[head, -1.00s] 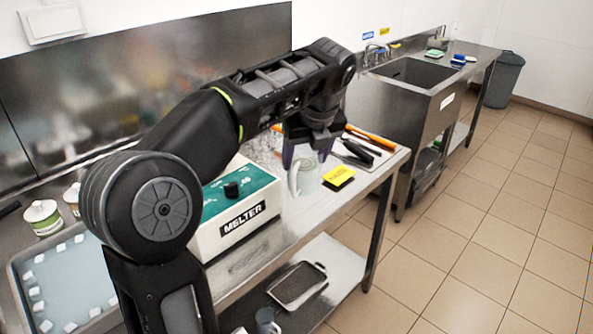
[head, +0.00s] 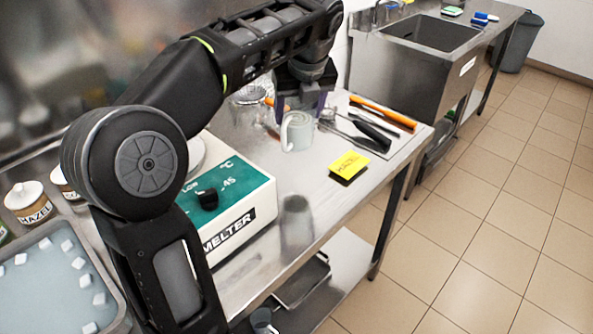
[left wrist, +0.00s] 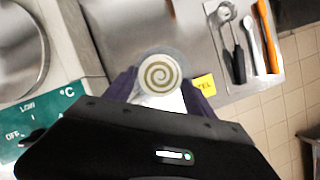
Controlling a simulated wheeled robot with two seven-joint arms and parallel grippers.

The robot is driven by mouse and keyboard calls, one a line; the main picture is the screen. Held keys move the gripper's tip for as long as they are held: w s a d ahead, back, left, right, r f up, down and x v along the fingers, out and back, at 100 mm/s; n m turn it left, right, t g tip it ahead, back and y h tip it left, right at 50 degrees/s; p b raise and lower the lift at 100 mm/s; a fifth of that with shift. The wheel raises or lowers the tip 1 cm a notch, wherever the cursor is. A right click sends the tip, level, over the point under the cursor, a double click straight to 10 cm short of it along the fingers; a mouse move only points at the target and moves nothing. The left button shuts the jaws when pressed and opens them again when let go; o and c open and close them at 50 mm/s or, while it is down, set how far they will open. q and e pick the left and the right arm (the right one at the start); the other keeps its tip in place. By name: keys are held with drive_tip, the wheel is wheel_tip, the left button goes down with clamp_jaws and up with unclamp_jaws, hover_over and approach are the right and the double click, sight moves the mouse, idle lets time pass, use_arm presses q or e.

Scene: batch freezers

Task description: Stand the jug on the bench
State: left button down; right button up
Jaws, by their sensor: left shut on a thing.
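The jug (head: 298,132) is pale and translucent, with a handle on its left side, and is upright in the head view. My left gripper (head: 303,98) is shut on it from above and behind. A reflection in the steel below, apart from its base, suggests that it hangs above the bench (head: 318,205). In the left wrist view, the jug (left wrist: 160,75) shows from above with a brown and cream spiral inside. The fingers of my left gripper (left wrist: 160,92) sit on both sides of it. My right gripper is out of view.
The melter (head: 238,215) stands left of the jug. A lower shelf (head: 340,285) holds a pan. Clear bench lies in front of the jug.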

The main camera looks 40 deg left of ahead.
sight(298, 148)
use_arm(q)
drive_tip(key=shift+f+b, duration=0.4)
drive_tip(key=shift+f, duration=2.7)
drive_tip(key=shift+f, duration=0.1)
drive_tip(key=shift+f, duration=1.8)
drive_tip(key=shift+f, duration=0.1)
drive_tip(key=shift+c, duration=1.6)
unclamp_jaws()
drive_tip(key=v, duration=1.2)
drive_tip(key=shift+p, duration=0.3)
